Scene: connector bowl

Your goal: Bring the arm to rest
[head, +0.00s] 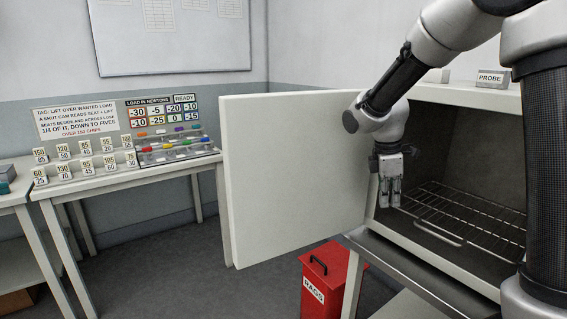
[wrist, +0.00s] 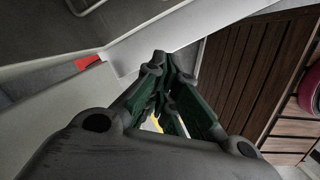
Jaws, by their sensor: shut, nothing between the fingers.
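My gripper (head: 390,203) points down in the head view, at the mouth of an open oven-like cabinet (head: 440,247), between its open door and its wire rack. The fingers are together with nothing between them. In the wrist view my gripper (wrist: 160,75) also shows its dark fingertips closed together. My arm comes down from the upper right of the head view.
The white door (head: 290,170) stands wide open left of my gripper. A wire rack (head: 465,215) lies inside the cabinet. A red rags bin (head: 330,285) stands below. A table (head: 130,178) with tags and coloured chips is at left. Floor between is clear.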

